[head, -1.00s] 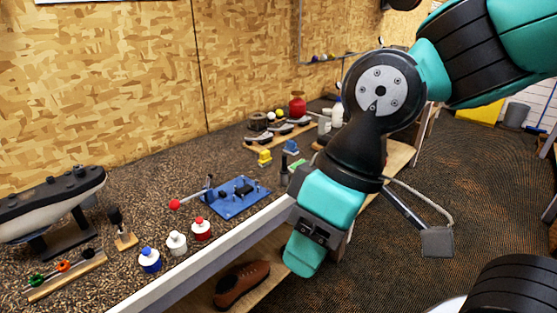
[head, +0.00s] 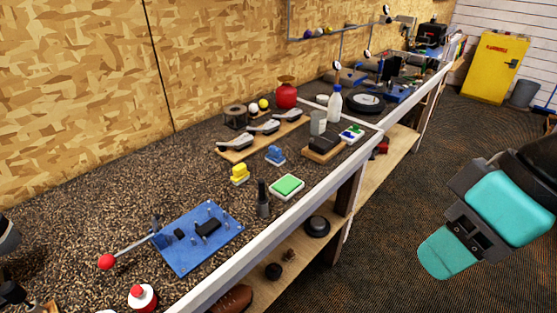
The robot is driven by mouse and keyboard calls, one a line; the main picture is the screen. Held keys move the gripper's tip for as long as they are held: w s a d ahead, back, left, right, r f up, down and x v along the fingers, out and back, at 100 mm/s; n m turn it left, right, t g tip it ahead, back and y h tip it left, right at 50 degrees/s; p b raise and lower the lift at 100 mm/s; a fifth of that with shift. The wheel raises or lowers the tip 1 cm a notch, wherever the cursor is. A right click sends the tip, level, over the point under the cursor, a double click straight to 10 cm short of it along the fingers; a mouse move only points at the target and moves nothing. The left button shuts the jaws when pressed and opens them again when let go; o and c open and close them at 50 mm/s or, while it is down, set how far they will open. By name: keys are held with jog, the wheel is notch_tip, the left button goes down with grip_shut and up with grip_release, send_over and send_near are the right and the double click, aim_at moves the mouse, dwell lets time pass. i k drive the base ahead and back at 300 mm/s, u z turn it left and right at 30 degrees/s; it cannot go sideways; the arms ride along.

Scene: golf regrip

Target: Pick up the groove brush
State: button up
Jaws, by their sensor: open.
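I cannot tell for certain which item is the groove brush. Small brush-like items stand on the bench: a yellow one (head: 239,174), a blue one (head: 275,155) and an upright black one (head: 263,200) near the front edge. My gripper (head: 447,256) is at the right, with teal and black parts, seen from the side. It is open and empty, out over the floor and clear of the bench; one finger hides the other.
A blue plate with a red-knobbed lever (head: 205,245) and a green-topped pad (head: 287,187) sit on the bench (head: 140,200). Club heads lie on a wooden board (head: 236,155). A white bottle (head: 335,107) stands farther back. A pale lip (head: 270,240) edges the bench. Open floor lies to the right.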

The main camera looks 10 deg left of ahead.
aim_at(240, 174)
jog(key=z, duration=0.1)
jog(key=i, duration=0.65)
jog(key=u, duration=0.8)
jog(key=i, duration=0.45)
jog(key=u, duration=0.5)
